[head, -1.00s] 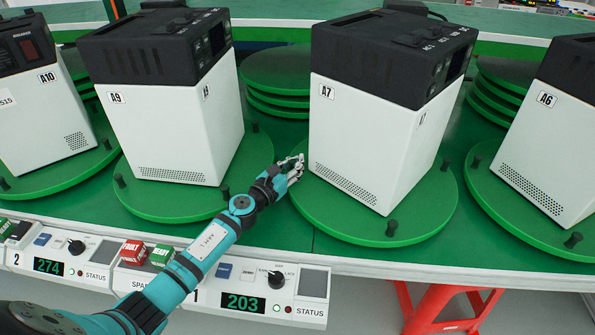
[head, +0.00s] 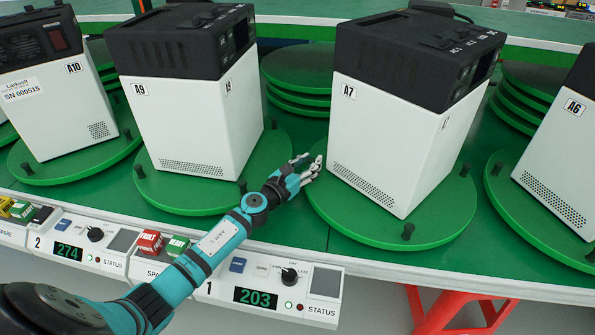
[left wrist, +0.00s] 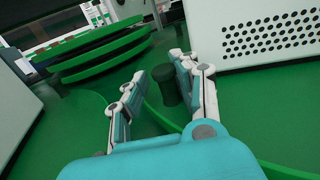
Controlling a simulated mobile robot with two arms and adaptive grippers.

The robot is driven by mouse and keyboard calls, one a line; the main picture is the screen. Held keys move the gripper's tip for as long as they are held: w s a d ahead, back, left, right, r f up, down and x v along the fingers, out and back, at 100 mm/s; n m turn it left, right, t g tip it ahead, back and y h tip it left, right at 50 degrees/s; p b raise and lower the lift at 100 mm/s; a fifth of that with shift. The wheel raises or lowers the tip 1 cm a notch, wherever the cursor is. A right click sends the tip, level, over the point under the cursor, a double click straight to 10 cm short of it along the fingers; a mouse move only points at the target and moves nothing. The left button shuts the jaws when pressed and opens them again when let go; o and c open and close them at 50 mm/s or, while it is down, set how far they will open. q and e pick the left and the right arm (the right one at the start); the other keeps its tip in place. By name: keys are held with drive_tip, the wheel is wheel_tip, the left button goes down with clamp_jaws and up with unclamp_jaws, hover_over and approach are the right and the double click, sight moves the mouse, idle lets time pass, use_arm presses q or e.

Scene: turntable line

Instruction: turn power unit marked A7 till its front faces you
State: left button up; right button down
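The power unit marked A7 (head: 383,140) is a white box with a black top, upright on a green turntable disc (head: 450,225). Its A7-labelled vented side faces front left; a dark panel shows on the right of its black top. A dark peg (head: 408,231) stands at the disc's front edge. My left gripper (head: 309,170) is at the disc's left edge, beside the unit. In the left wrist view its two fingers (left wrist: 160,75) are apart, with a dark green peg (left wrist: 167,86) between or just beyond their tips. I cannot tell contact. My right gripper is not in view.
Unit A9 (head: 195,125) on its disc stands close left, A10 (head: 60,110) beyond it, A6 (head: 560,150) to the right. Stacked green discs (head: 300,85) lie behind. A control strip (head: 255,285) with buttons and knobs runs along the front edge.

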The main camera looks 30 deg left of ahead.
use_arm(q)
drive_tip(key=s, duration=0.3)
drive_tip(key=s+a, duration=0.1)
drive_tip(key=s, duration=0.3)
drive_tip(key=s+a, duration=0.1)
drive_tip(key=s, duration=0.3)
drive_tip(key=shift+a+r, duration=0.1)
